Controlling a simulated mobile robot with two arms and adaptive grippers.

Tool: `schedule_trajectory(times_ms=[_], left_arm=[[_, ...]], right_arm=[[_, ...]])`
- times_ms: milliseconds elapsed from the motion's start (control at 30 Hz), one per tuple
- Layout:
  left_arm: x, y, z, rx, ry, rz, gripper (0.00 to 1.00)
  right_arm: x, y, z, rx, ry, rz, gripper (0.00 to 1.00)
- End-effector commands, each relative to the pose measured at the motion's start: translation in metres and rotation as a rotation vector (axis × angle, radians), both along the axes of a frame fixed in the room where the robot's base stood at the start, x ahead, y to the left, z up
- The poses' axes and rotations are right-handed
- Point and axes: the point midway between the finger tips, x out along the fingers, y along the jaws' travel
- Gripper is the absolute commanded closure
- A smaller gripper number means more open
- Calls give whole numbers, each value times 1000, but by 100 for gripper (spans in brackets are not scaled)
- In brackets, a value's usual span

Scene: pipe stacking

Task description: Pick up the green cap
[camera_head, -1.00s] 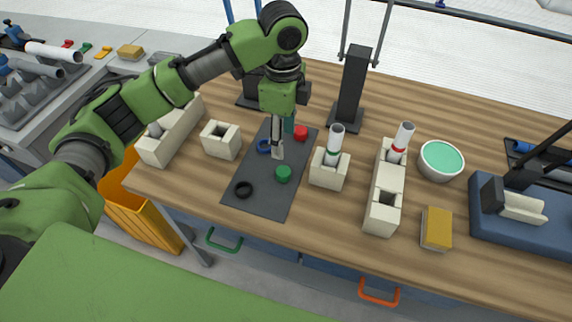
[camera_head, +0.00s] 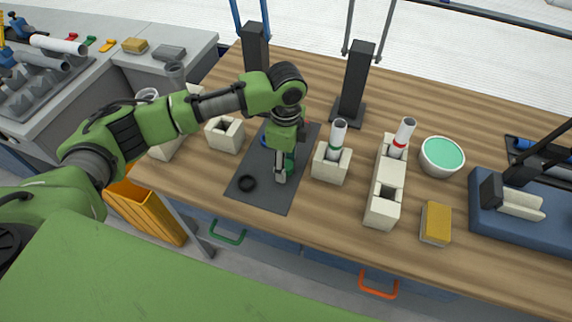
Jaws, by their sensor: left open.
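The green cap (camera_head: 289,167) lies on the dark grey mat (camera_head: 262,192) on the wooden table, partly hidden behind my left gripper. My left gripper (camera_head: 280,177) is open and points down at the cap, its fingers very close to it. I cannot tell whether they touch it. A black ring (camera_head: 247,184) lies on the mat to the left, and a blue ring (camera_head: 266,138) shows partly behind the gripper. The red cap is almost wholly hidden behind my arm. My right gripper does not show.
A cream block holding a white pipe with a green band (camera_head: 337,138) stands right of the mat. A longer block holds a red-banded pipe (camera_head: 403,138). A white bowl (camera_head: 441,157), a yellow sponge (camera_head: 436,223) and a blue tray (camera_head: 515,232) are farther right. Another cream block (camera_head: 225,134) stands left.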

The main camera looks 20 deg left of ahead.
Motion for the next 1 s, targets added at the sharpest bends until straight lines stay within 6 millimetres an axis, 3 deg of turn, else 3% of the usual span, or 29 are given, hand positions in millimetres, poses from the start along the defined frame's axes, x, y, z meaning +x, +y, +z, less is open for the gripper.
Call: schedule_trajectory(times_ms=[100,233,733,933,1000], left_arm=[[0,0,0,0,0,0,53],[0,0,0,0,0,0,84],[0,0,7,-1,0,0,84],[0,-1,33,-2,-2,-1,84],[-13,-2,47,-3,-2,-5,84]], right_arm=[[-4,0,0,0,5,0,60],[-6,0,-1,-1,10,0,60],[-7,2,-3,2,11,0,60],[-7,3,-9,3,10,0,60],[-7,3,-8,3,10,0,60]])
